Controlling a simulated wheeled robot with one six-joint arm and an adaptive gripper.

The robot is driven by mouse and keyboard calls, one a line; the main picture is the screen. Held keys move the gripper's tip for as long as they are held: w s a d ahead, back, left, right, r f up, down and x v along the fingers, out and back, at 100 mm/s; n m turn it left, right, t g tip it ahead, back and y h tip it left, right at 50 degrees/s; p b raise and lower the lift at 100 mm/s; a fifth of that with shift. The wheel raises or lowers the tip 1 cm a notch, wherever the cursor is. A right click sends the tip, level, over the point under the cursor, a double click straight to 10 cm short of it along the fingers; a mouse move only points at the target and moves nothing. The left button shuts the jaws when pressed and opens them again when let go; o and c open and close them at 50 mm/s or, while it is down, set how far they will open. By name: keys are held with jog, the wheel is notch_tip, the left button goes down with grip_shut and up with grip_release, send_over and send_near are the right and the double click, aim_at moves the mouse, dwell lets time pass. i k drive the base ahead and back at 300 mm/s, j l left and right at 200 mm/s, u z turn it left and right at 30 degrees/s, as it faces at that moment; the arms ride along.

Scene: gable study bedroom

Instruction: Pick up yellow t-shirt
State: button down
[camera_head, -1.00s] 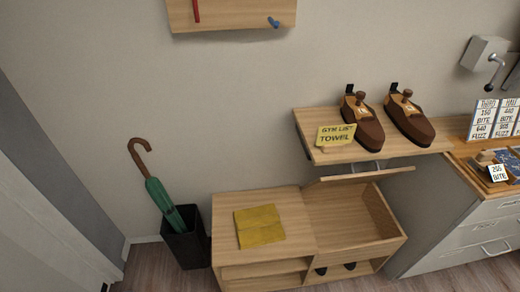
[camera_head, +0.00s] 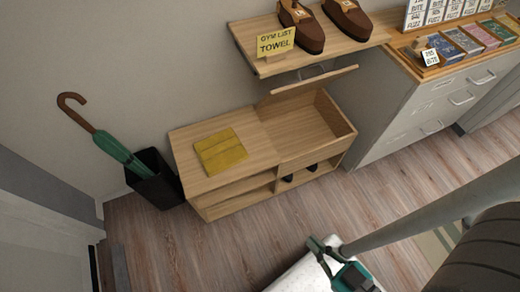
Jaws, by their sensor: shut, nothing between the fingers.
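The yellow t-shirt (camera_head: 221,152) lies folded flat on the left part of the top of a low wooden bench (camera_head: 190,135). Nothing covers it. My gripper (camera_head: 318,246), with teal and dark parts, shows small at the bottom of the view, at the end of my grey arm. It is shut and empty, well apart from the shirt, to its lower right. Its fingers are hard to make out at this size.
A dark bin (camera_head: 155,181) with a green umbrella (camera_head: 119,151) stands left of the bench. A shelf (camera_head: 340,45) with brown shoes and a yellow sign (camera_head: 276,43) juts out above. A drawer cabinet (camera_head: 425,110) stands right. The wooden floor (camera_head: 240,235) before the bench is clear.

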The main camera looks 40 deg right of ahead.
aim_at(218, 153)
jog(key=i+j, duration=0.55)
jog(key=i, duration=0.15)
jog(key=i+j, duration=0.6)
jog(key=i+u, duration=0.05)
